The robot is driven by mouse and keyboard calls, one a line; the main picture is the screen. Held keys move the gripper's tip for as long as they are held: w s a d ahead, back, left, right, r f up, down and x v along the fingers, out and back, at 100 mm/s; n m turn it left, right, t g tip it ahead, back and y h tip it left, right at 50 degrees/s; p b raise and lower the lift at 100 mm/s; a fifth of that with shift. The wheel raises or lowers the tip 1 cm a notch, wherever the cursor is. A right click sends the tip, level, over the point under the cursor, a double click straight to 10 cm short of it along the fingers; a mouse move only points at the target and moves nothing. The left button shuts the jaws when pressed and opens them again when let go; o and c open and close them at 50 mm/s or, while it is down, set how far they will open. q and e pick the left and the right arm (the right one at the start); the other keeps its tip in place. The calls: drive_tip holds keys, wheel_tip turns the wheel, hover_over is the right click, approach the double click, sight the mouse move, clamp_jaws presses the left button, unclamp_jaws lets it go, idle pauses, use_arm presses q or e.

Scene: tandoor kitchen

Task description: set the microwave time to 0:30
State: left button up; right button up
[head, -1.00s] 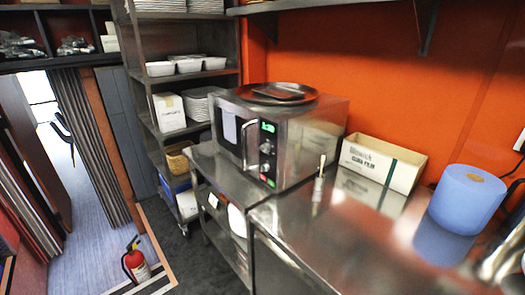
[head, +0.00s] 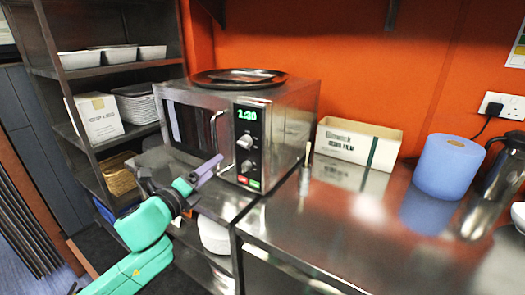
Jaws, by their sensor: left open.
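The steel microwave (head: 290,120) stands on the steel counter, with its door shut. Its green display (head: 248,115) seems to read 1:30, though the digits are a little blurred. Below it are an upper knob (head: 244,142), a lower knob (head: 247,165) and a green and red button strip (head: 248,183). My left gripper (head: 210,167), on a teal arm, is open and empty in front of the door's lower right part. It is left of the knobs and appears apart from them. My right gripper is out of view.
A dark round tray (head: 238,77) lies on the microwave. An open cardboard box (head: 357,145), a blue roll (head: 448,168) and a steel jug (head: 500,165) stand to the right. A small upright object (head: 305,170) is near the microwave's right front corner. The counter's front is clear.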

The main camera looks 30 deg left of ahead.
use_arm(q)
approach(243, 145)
drive_tip(key=w, duration=0.3)
drive_tip(key=w+a, duration=0.1)
drive_tip(key=w, duration=0.5)
drive_tip(key=shift+a, duration=0.3)
drive_tip(key=shift+w+a+f, duration=0.1)
drive_tip(key=shift+w+f, duration=0.05)
drive_tip(key=shift+w, duration=0.2)
clamp_jaws()
drive_tip(key=shift+p, duration=0.3)
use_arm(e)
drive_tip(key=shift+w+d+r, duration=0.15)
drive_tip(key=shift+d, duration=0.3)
